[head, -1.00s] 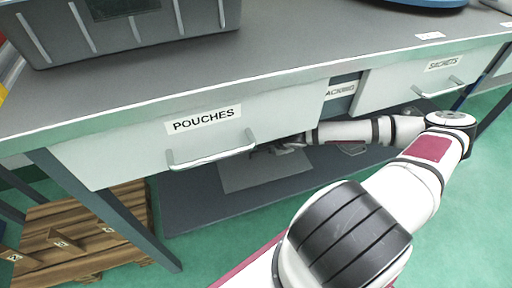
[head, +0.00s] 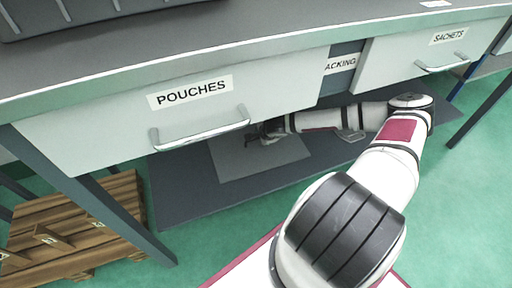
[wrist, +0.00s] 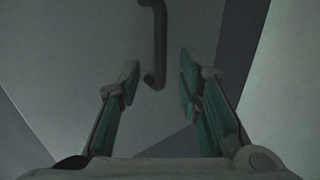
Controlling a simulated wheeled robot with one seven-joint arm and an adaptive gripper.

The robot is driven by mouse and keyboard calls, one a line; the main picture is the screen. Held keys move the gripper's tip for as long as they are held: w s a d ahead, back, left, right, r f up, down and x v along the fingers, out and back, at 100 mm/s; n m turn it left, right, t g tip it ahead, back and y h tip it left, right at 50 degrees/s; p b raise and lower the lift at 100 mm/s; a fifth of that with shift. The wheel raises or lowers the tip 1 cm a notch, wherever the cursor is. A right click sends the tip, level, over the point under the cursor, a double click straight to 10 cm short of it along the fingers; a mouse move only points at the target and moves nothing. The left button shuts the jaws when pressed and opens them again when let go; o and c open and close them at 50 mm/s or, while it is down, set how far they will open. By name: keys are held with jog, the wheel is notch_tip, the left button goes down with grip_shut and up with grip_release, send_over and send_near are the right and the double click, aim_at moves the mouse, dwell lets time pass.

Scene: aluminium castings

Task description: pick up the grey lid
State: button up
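The grey lid (head: 235,162) looks like a flat grey panel lying on the lower shelf under the workbench. In the wrist view the lid (wrist: 75,45) fills much of the picture, with a dark bar handle (wrist: 160,40) standing on it. My gripper (head: 266,130) is over the lid's back part, under the drawer. In the wrist view my gripper (wrist: 158,84) has its two fingers apart. The near end of the handle shows between the fingertips. I cannot tell how far the fingers are above the lid. The lid's back edge is partly hidden by the drawer and my arm.
The POUCHES drawer (head: 80,140) and its handle (head: 200,133) overhang the dark lower shelf (head: 180,195). The SACHETS drawer (head: 400,62) is to the right. A small grey object (head: 351,136) lies on the shelf beside my arm. A wooden pallet (head: 75,215) stands at left.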

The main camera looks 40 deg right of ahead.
jog(key=shift+b+x, duration=0.3)
jog(key=shift+x, duration=0.85)
grip_shut()
jog(key=shift+r, duration=0.1)
